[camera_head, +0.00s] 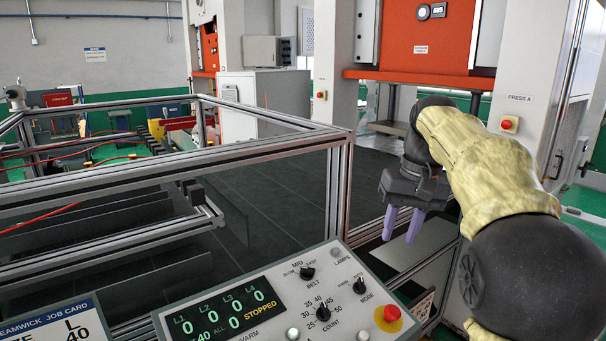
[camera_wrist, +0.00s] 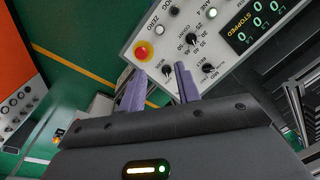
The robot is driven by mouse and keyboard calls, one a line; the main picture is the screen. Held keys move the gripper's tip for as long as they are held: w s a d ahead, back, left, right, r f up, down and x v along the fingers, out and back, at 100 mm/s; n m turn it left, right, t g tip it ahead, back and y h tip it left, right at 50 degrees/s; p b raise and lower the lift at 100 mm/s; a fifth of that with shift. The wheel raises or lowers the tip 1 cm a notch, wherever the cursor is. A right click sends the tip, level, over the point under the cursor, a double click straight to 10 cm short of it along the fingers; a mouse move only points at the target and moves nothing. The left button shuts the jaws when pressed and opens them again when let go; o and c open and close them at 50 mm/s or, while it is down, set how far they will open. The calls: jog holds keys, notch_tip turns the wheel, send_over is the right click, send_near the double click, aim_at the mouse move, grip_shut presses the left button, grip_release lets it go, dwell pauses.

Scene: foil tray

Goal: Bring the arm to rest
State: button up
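My gripper (camera_head: 402,238) hangs at the end of my arm, right of the control panel (camera_head: 290,312), with its two purple fingers pointing down. The fingers are apart with nothing between them, which also shows in the wrist view (camera_wrist: 160,72). My arm is bent, with its pale yellow sleeve running from the right edge to the gripper. In the wrist view the control panel (camera_wrist: 215,50) lies beyond the fingertips; I cannot tell the exact distance. No foil tray can be made out in either view.
A metal-framed enclosure (camera_head: 338,190) stands left of my gripper. An orange press (camera_head: 425,40) stands behind it. The panel carries a red stop button (camera_head: 391,313) and a display reading STOPPED (camera_head: 225,310). A job card (camera_head: 55,325) is at the lower left. Dark floor shows between frame and press.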

jog(key=s+a+f+t+h, duration=0.1)
jog(key=s+f, duration=0.1)
jog(key=f, duration=0.6)
jog(key=s+a+f, duration=0.1)
jog(key=s+f, duration=0.2)
jog(key=f, duration=0.6)
jog(key=s+f+t, duration=0.1)
jog(key=s+f, duration=1)
jog(key=s+b+x, duration=0.2)
jog(key=b+x, duration=0.7)
jog(key=b, duration=0.1)
jog(key=shift+w+f+h, duration=0.25)
jog(key=shift+f+h, duration=0.15)
jog(key=shift+f, duration=0.15)
jog(key=shift+a, duration=0.1)
